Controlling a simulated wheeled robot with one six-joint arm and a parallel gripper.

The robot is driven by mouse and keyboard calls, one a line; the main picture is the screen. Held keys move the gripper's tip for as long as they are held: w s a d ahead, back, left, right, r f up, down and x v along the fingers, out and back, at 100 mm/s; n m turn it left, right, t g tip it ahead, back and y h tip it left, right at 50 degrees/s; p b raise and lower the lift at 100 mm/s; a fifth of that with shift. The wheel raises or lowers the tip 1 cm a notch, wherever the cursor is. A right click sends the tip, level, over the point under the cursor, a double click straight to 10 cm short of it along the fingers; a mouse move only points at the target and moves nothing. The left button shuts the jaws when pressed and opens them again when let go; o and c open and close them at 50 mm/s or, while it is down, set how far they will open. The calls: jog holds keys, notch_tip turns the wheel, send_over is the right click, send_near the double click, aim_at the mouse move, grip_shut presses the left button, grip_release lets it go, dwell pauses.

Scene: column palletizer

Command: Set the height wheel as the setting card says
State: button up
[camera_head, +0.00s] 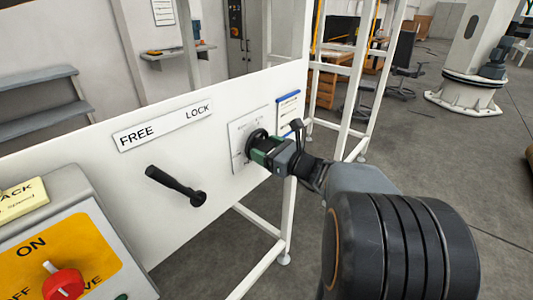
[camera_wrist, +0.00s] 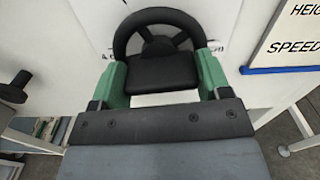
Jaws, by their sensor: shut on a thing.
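The height wheel (camera_wrist: 157,18) is a black spoked handwheel on a pale dial plate (camera_head: 238,128). In the head view the wheel (camera_head: 254,139) is partly covered by my gripper (camera_head: 263,150). In the wrist view the green fingers of my gripper (camera_wrist: 161,66) stand either side of the wheel's black middle part and are shut on it. The dial marks are mostly hidden. The setting card (camera_head: 289,112), white with a blue edge, is right of the dial. In the wrist view the card (camera_wrist: 285,45) shows "HEIG" and "SPEED", cut off; its values are out of view.
A black lever (camera_head: 177,186) sits under the FREE/LOCK label (camera_head: 163,126), its grip pointing up-left toward FREE. A yellow control box with a red knob (camera_head: 63,283) is at the lower left. White frame posts (camera_head: 345,80) stand right of the panel.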

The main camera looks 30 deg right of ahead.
jog(key=n+b, duration=0.1)
jog(key=b, duration=0.1)
jog(key=n+b, duration=0.1)
jog(key=b, duration=0.1)
jog(key=shift+f+n, duration=0.3)
jog(key=shift+f, duration=0.05)
jog(key=n+b, duration=0.4)
jog(key=b, duration=0.2)
jog(key=n+b, duration=0.2)
jog(key=b, duration=0.1)
jog(key=n+b, duration=0.2)
jog(key=shift+r, duration=0.35)
jog(key=o, duration=0.9)
jog(key=shift+s, duration=0.1)
jog(key=p+v, duration=0.1)
jog(key=v, duration=1.2)
jog(key=shift+s+d, duration=0.1)
jog(key=shift+s, duration=0.25)
